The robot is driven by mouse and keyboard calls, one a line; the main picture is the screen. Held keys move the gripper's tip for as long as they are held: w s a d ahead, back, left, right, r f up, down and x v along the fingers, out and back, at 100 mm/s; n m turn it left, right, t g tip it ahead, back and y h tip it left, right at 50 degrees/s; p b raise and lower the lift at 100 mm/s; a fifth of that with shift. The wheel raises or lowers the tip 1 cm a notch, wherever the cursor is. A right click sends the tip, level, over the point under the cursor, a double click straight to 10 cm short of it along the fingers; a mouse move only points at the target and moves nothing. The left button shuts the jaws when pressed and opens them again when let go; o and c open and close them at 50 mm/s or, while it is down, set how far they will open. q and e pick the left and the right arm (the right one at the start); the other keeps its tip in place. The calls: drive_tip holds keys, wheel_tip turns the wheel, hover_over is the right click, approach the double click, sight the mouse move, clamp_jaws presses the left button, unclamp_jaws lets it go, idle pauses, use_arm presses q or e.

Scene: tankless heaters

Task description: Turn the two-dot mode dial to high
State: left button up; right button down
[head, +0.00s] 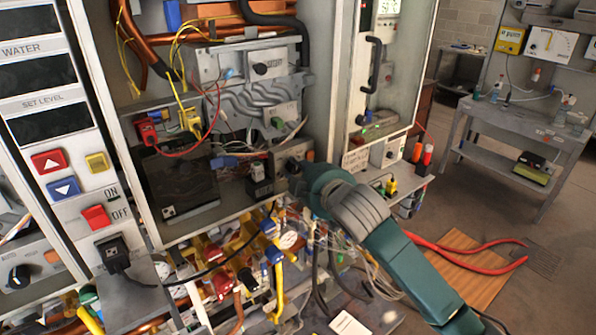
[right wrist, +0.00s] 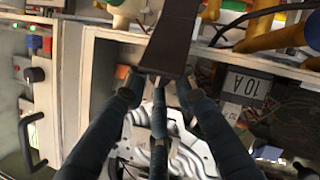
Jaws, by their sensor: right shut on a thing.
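My right gripper (head: 298,180) comes in from the lower right and is at the small grey panel (head: 292,154) on the heater's right inner side. Its fingers hide much of this panel. In the right wrist view the fingertips (right wrist: 160,82) are closed together on a dark knob-like part (right wrist: 174,40). No dots or high mark can be read there, so I cannot tell its setting. Another black dial (head: 268,68) is on the upper grey box, and a black knob (head: 19,275) is at the far left. My left gripper is not in view.
A black breaker block (head: 260,182) stands just left of my gripper; its 10 A label (right wrist: 245,88) shows in the right wrist view. Wires and coloured valves (head: 270,255) crowd the space below. A cabinet with a black handle (head: 374,70) stands to the right. The floor (head: 540,225) farther right has free room.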

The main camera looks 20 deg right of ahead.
drive_tip(key=m+y, duration=0.1)
drive_tip(key=m+g+y, duration=0.1)
drive_tip(key=m, duration=0.1)
drive_tip(key=shift+d+f+g, duration=0.15)
drive_tip(key=shift+f+g, duration=0.15)
drive_tip(key=shift+f+m+y, duration=0.1)
drive_tip(key=shift+m+y, duration=0.6)
drive_tip(key=shift+m, duration=0.4)
drive_tip(key=shift+g, duration=0.3)
drive_tip(key=c, duration=1.5)
unclamp_jaws()
drive_tip(key=shift+s, duration=0.1)
drive_tip(key=shift+o, duration=0.2)
drive_tip(key=shift+d, duration=0.1)
drive_tip(key=shift+r, duration=0.25)
